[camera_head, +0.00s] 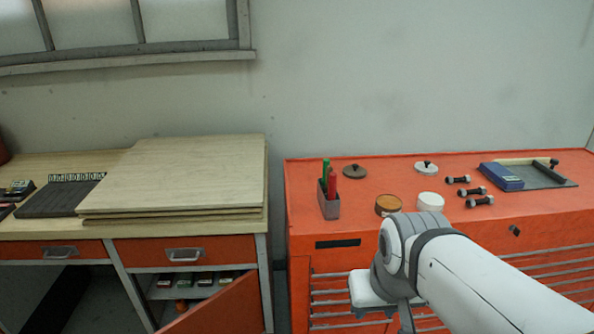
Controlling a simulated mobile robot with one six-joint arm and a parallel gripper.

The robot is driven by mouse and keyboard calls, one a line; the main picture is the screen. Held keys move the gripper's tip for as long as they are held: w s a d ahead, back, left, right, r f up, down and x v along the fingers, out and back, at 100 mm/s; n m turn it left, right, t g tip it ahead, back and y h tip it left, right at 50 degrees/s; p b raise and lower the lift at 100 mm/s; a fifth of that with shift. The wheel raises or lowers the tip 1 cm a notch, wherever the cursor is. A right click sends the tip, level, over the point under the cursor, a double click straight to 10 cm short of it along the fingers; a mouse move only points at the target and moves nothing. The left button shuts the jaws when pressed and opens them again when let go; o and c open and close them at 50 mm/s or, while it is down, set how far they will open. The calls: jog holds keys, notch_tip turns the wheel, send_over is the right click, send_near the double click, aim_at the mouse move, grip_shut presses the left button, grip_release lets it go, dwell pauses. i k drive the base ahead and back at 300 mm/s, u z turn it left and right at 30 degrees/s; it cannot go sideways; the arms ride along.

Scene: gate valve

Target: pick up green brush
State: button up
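A green, upright, stick-like item (325,170), which looks like the green brush, stands in a small grey holder (329,206) on the left end of the orange cabinet. A red item (332,183) stands right beside it in the same holder. The lower part of the green item is hidden by the holder. My white and grey arm reaches in from the lower right, in front of the cabinet and below the holder. I cannot make out my gripper's fingers. The arm's end is hidden or below the picture's edge.
On the orange cabinet top (390,168) lie a dark round lidded piece (354,171), a brown round container (388,205), a white round container (430,200), several small dumbbell-shaped pieces (472,191) and a blue box (501,176). A wooden bench with stacked boards (180,175) stands left, its lower door open.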

aim_at(325, 161)
jog(key=i, duration=1)
jog(key=u, duration=0.05)
